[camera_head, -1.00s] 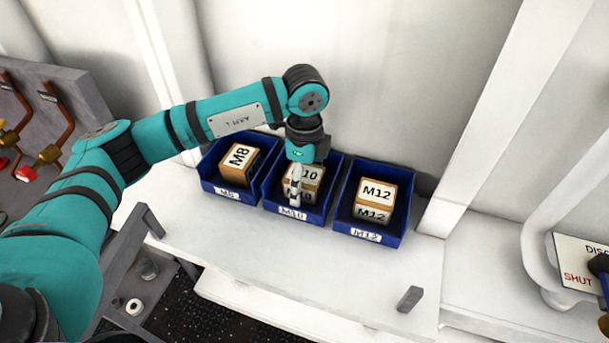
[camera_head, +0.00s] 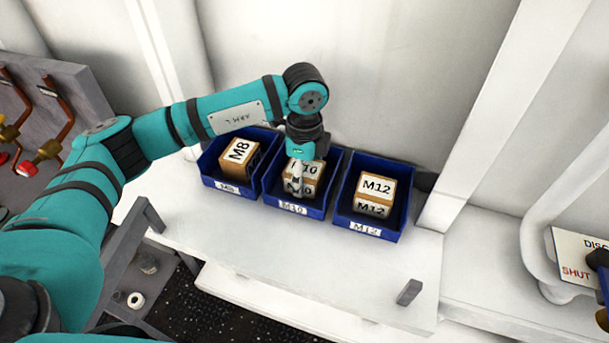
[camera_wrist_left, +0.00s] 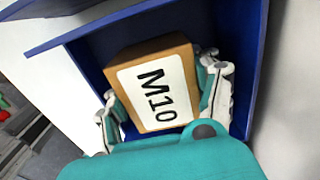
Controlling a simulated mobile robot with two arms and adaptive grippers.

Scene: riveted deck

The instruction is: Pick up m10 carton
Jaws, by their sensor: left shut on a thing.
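The M10 carton (camera_head: 311,180) is a brown box with a white label, in the middle blue bin (camera_head: 316,212). It also shows in the left wrist view (camera_wrist_left: 155,90), tilted in the picture between the two fingers. My left gripper (camera_head: 297,182) reaches down into that bin from above and is shut on the carton. In the left wrist view my left gripper's fingers (camera_wrist_left: 163,108) press on its two opposite sides. The carton's underside is hidden, so I cannot tell whether it touches the bin floor. My right gripper is not in view.
The M8 carton (camera_head: 240,158) sits in the left bin (camera_head: 208,170) and the M12 carton (camera_head: 375,194) in the right bin (camera_head: 400,222). A wall stands close behind. A grey block (camera_head: 409,292) is near the shelf's front edge.

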